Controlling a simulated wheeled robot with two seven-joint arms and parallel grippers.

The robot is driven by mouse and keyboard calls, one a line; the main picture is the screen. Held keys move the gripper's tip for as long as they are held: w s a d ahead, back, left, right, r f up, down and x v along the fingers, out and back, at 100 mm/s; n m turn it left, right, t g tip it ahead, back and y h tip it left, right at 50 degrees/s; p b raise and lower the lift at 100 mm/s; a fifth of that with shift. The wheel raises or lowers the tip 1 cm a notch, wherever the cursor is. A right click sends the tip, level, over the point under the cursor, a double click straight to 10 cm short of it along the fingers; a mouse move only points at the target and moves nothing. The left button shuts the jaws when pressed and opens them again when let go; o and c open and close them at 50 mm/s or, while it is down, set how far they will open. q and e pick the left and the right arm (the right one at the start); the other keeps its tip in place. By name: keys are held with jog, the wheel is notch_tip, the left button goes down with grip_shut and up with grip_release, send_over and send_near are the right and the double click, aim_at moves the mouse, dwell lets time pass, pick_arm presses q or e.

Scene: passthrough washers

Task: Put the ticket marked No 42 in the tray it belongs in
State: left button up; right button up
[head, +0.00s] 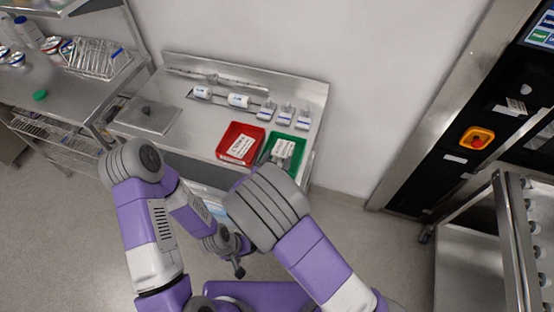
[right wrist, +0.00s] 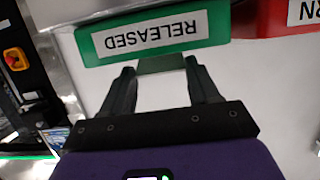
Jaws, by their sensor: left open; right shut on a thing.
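A green tray (head: 299,143) stands at the right end of the steel bench, next to a red tray (head: 226,141). The green tray (right wrist: 92,50) reads RELEASED in the right wrist view; the red tray (right wrist: 262,22) shows only the end of a word. My right gripper (right wrist: 162,70) is shut on a flat grey-green ticket (right wrist: 162,64) at the green tray's edge. Its marking cannot be read. In the head view my right arm hides most of this gripper. My left gripper (head: 238,262) is open and empty, low in front of the bench.
A flat steel plate (head: 149,115) is at the bench's left. A wire rack (head: 95,58) is on the left counter. A dark machine (head: 478,140) and a steel cart (head: 480,260) stand at the right.

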jog(key=o, duration=1.1)
